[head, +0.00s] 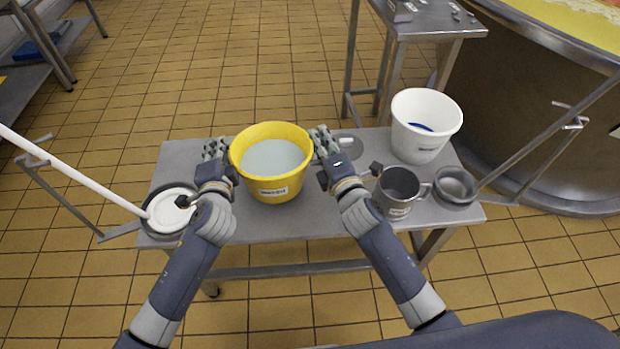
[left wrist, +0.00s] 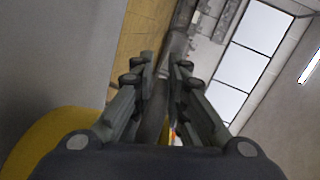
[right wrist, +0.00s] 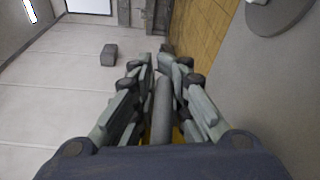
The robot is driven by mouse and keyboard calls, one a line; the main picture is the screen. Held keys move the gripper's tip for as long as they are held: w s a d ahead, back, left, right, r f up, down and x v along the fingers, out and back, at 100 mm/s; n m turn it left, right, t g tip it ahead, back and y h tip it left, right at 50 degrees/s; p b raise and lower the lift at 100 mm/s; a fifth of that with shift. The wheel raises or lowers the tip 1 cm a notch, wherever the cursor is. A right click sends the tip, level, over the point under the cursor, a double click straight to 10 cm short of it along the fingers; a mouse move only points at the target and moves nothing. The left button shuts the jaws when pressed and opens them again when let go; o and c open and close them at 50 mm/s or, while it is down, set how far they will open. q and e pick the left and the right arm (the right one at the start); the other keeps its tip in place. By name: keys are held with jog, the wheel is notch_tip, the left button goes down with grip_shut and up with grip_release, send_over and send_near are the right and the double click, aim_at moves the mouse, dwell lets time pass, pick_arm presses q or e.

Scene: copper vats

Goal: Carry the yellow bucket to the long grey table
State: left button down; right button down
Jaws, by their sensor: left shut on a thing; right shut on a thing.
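The yellow bucket (head: 271,189), with grey contents and a white label, is upright over the middle of a grey metal table (head: 330,222); I cannot tell if it touches the top. My left gripper (head: 217,160) is shut at the bucket's left side, my right gripper (head: 322,150) at its right side. In the left wrist view a grey bar is between the fingers (left wrist: 163,85), with the yellow rim (left wrist: 50,140) at lower left. The right wrist view also shows a grey bar (right wrist: 163,105) between the fingers.
A white bucket (head: 425,130), grey jug (head: 398,190) and small grey pot (head: 455,187) stand on the table's right; a white-lidded pot (head: 172,208) is at its left. Another metal table (head: 430,22) is behind, a large vat (head: 540,110) right, a grey shelf (head: 35,60) far left. Tiled floor lies between.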

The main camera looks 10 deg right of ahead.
pick_arm(q)
jog(key=shift+w+d+f+b, duration=0.1)
jog(key=shift+d+f+b, duration=0.15)
jog(key=shift+f+b, duration=0.6)
pick_arm(e)
jog(key=shift+s+a+f, duration=0.1)
jog(key=shift+f, duration=1.25)
pick_arm(q)
jog(key=c, duration=2)
grip_release()
pick_arm(e)
jog(key=c, duration=2)
grip_release()
jog(key=shift+f, duration=0.25)
pick_arm(q)
jog(key=o, duration=0.4)
pick_arm(e)
jog(key=o, duration=0.4)
jog(key=shift+r, duration=0.15)
pick_arm(q)
jog(key=shift+a, duration=0.15)
pick_arm(e)
jog(key=shift+o, duration=0.2)
jog(key=shift+r, duration=0.15)
pick_arm(q)
jog(key=shift+f, duration=0.1)
jog(key=o, duration=0.8)
pick_arm(e)
jog(key=shift+r, duration=0.15)
